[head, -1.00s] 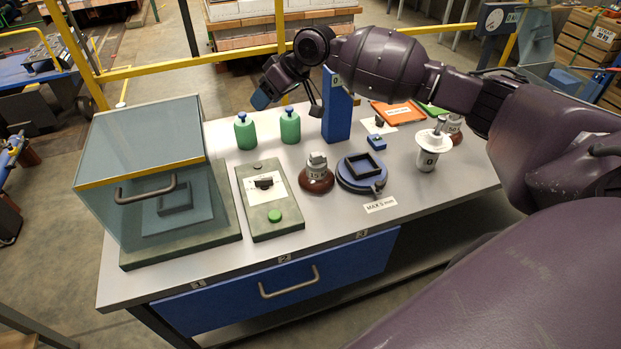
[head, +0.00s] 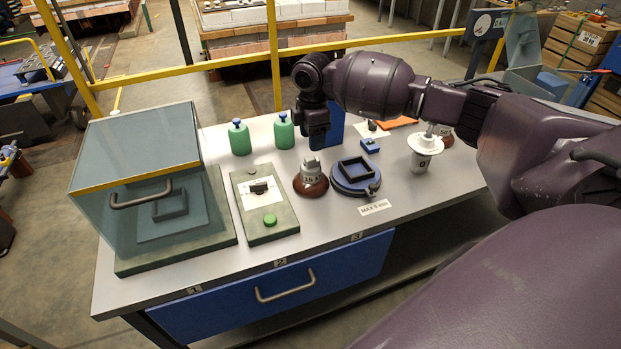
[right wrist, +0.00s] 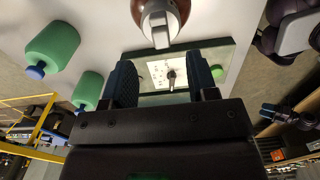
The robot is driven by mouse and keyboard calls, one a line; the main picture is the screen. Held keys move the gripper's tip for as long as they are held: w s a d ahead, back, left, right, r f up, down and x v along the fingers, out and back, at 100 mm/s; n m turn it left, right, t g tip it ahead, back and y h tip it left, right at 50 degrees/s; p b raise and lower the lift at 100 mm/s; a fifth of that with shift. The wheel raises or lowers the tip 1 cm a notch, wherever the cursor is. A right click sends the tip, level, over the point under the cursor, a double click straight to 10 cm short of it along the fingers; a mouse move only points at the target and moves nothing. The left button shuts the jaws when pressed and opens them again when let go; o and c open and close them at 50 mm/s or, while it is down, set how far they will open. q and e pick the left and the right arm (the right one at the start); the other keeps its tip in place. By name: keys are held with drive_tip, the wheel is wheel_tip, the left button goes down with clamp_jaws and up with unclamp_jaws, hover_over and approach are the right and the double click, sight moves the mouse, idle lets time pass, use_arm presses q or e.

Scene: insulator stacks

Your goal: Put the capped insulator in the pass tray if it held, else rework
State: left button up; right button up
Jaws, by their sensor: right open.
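The capped insulator (head: 311,183), a brown disc with a grey metal cap, stands upright on the bench; its brown disc (right wrist: 176,8) and cap show at the top of the right wrist view. My right gripper (head: 316,142) points down behind and above it, apart from it. In the right wrist view its fingers (right wrist: 161,82) are open and empty. A dark part with blue tips (right wrist: 274,110) at the right of that view looks like my left gripper; its opening is unclear. An orange tray (head: 398,122) is mostly hidden behind my arm. Tray lettering is not readable.
A clear-walled box (head: 140,165) stands left, beside a control panel (head: 262,205) with a green button. Two green bottles (head: 284,132) stand behind. The bench front is mostly clear.

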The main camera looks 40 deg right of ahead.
sight(311, 158)
drive_tip(key=f, duration=0.7)
drive_tip(key=shift+a+f+b, duration=0.2)
drive_tip(key=shift+b, duration=0.15)
clamp_jaws()
idle(0.5)
idle(0.6)
drive_tip(key=shift+r, duration=0.15)
